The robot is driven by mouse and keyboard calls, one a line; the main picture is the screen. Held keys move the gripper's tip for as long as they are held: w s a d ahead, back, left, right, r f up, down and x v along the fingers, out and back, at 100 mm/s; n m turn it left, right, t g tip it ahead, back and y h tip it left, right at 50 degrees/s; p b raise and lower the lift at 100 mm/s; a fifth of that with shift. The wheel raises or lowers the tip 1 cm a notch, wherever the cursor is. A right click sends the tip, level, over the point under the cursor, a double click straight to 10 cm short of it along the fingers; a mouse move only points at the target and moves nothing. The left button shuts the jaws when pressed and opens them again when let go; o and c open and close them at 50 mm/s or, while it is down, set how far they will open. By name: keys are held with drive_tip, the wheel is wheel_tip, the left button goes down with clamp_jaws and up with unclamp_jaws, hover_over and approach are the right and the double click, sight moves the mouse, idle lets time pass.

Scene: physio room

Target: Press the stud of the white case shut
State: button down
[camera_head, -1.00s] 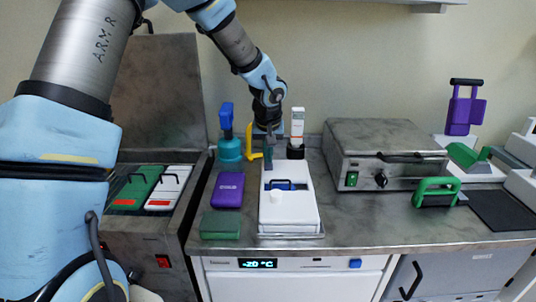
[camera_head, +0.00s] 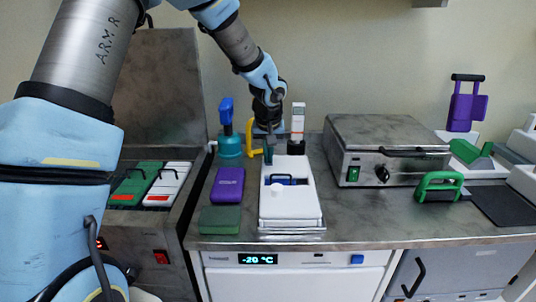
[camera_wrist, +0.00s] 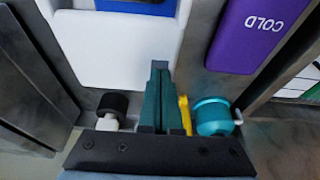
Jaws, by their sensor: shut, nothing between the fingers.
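The white case (camera_head: 306,201) lies in the middle of the counter, with a blue panel and dark handle (camera_head: 287,180) on its upper face. A small white rounded piece, which looks like the stud (camera_head: 277,188), shows on it below the handle. My gripper (camera_head: 268,157) is at the case's back left corner, its teal fingers shut and empty, pointing down. In the wrist view the shut fingers (camera_wrist: 158,85) overlap the case's back edge (camera_wrist: 105,62); I cannot tell if they touch it. The stud is not clear there.
A purple pack (camera_head: 228,185) and a green pack (camera_head: 219,220) lie left of the case. A teal bottle (camera_head: 230,145) and a yellow hook-shaped piece (camera_head: 250,137) stand near the gripper. A metal appliance (camera_head: 375,150) stands on the right.

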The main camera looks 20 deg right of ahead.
drive_tip(key=shift+s+a+f, duration=0.15)
drive_tip(key=shift+s+f, duration=0.05)
drive_tip(key=shift+f, duration=0.25)
drive_tip(key=r+p, duration=0.3)
drive_tip(key=r, duration=0.2)
drive_tip(key=shift+w+p, duration=0.2)
drive_tip(key=shift+p, duration=0.1)
drive_tip(key=d+b+v, duration=0.1)
drive_tip(key=b+v, duration=0.2)
drive_tip(key=v, duration=0.6)
drive_tip(key=shift+a+r, duration=0.4)
drive_tip(key=shift+r, duration=0.05)
drive_tip(key=shift+s, duration=0.15)
